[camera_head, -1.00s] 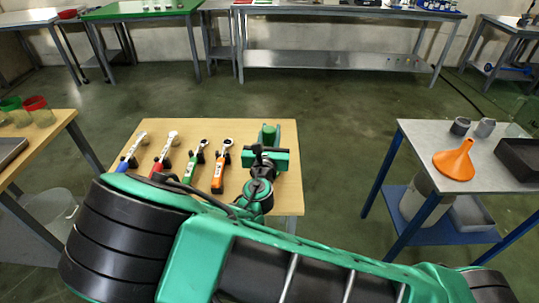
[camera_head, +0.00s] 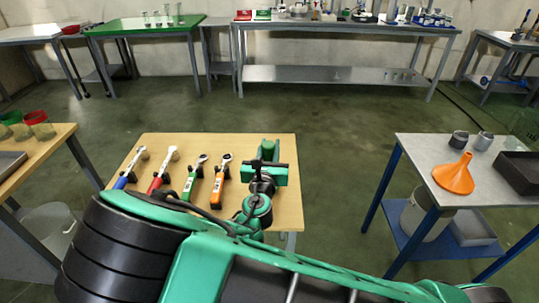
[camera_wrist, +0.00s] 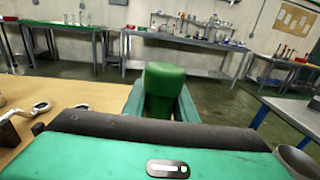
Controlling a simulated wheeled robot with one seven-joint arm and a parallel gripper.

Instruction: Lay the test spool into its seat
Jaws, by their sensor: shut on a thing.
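My gripper (camera_head: 265,174) is low over the right part of the small wooden table. Its green body and dark crossbar fill the bottom of the wrist view. A short green cylinder, seemingly the test spool (camera_wrist: 165,88), shows just beyond the crossbar, with green side pieces flanking it. It also shows in the head view (camera_head: 268,148). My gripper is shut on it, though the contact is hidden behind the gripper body. The spool's lower part is hidden, so I cannot tell whether it touches anything below. I cannot make out the seat clearly.
Wrench-like tools with blue, red, green and orange (camera_head: 221,182) handles stand left of my gripper on the wooden table (camera_head: 215,143). A grey table (camera_head: 415,148) with an orange funnel (camera_head: 455,175) stands right, across a floor gap. Another wooden table (camera_head: 55,140) stands left.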

